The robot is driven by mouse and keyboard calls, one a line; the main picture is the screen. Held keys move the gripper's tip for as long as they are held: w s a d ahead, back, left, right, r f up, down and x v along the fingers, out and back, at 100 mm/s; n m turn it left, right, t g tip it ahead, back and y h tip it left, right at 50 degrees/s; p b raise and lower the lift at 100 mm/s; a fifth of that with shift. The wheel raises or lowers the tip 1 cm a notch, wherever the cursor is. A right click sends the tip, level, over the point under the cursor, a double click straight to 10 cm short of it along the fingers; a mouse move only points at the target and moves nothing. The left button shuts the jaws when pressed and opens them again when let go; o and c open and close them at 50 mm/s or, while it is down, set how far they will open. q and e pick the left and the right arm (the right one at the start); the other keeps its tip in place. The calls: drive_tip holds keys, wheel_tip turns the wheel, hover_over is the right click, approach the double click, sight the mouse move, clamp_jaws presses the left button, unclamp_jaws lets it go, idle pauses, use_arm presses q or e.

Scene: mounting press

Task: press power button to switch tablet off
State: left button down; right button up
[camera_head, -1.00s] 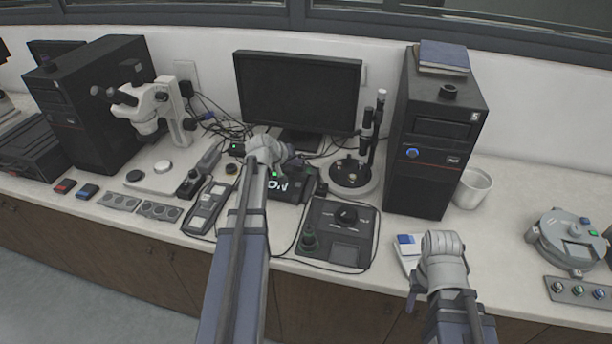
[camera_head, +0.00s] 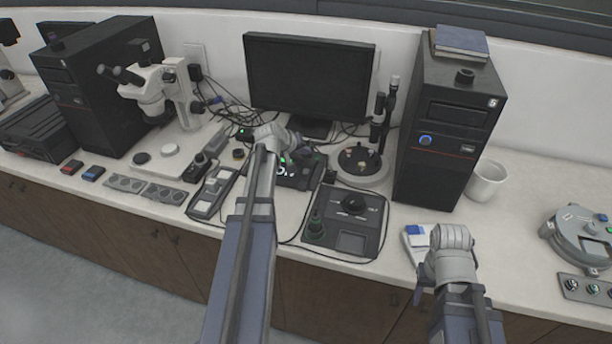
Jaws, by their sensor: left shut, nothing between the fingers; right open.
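A black device with a lit display (camera_head: 286,179) lies on the bench in front of the monitor. I take it for the tablet. White characters and small green lights show on it, but my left arm covers part of its face. My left gripper (camera_head: 301,152) is shut and empty over the device's back part. I cannot tell whether its tips touch the device or a button, and no power button can be made out. My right gripper (camera_head: 449,243) is open at the bench's front edge, beside a small white and blue item (camera_head: 414,236). Its fingers are mostly hidden by its wrist.
A black control box with a knob (camera_head: 345,220) lies right of my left arm. A grey handheld instrument (camera_head: 212,192) lies left of it. The monitor (camera_head: 310,75), a microscope (camera_head: 155,85) and a black tower (camera_head: 447,140) stand behind. Bare bench shows near the white cup (camera_head: 487,181).

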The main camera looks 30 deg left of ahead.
sight(305, 174)
use_arm(q)
drive_tip(key=shift+f+b, duration=2.5)
drive_tip(key=shift+f, duration=0.55)
use_arm(e)
drive_tip(key=shift+f, duration=3)
use_arm(q)
drive_tip(key=shift+f, duration=0.15)
use_arm(e)
drive_tip(key=shift+f, duration=0.15)
use_arm(q)
drive_tip(key=shift+f+b, duration=0.25)
drive_tip(key=shift+b, duration=0.2)
use_arm(e)
drive_tip(key=shift+f, duration=0.25)
use_arm(q)
drive_tip(key=shift+f+b, duration=0.35)
drive_tip(key=shift+f, duration=0.05)
use_arm(e)
drive_tip(key=shift+f, duration=0.4)
use_arm(q)
drive_tip(key=shift+r, duration=0.1)
drive_tip(key=shift+r+p, duration=0.75)
drive_tip(key=shift+p, duration=0.05)
use_arm(e)
drive_tip(key=shift+r, duration=0.8)
drive_tip(key=shift+r, duration=0.1)
